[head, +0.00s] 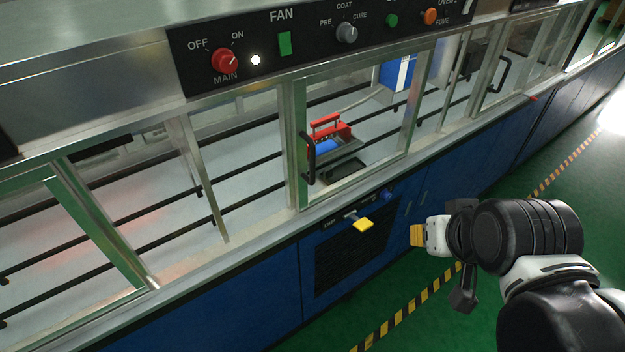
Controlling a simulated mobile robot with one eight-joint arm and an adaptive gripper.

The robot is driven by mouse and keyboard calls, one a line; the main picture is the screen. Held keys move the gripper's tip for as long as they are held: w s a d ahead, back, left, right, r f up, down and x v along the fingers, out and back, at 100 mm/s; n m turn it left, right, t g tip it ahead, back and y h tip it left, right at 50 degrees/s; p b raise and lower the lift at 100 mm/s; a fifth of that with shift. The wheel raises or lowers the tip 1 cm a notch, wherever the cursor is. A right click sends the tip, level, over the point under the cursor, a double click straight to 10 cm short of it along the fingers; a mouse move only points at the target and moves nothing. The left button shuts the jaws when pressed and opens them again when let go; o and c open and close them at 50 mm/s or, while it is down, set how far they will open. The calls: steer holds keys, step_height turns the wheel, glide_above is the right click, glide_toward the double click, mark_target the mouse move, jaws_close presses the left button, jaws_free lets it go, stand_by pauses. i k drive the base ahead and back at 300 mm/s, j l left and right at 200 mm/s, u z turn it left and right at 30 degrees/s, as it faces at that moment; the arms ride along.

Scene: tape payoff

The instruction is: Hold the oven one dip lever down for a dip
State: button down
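A lever with a yellow paddle (363,224) sticks out from the blue front panel, below the glass window. It looks like the dip lever; the small label beside it is too small to read. My gripper (417,236) is to the right of the paddle in the head view, with a visible gap between them. Its white body and yellow-orange fingertip end point left toward the lever. The fingers are seen edge-on, so their opening does not show. Nothing is seen held in it.
A blue knob (387,194) sits right of the lever, above a dark vent grille (350,262). Behind the framed window with a black handle (308,160) stands a red-handled device (327,127). Main switch (225,60) and fan controls line the top. Green floor lies open at right.

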mark_target(362, 224)
steer(key=i+j+z, duration=0.1)
steer(key=j+z, duration=0.3)
steer(key=i+j+z, duration=0.1)
steer(key=j+z, duration=0.65)
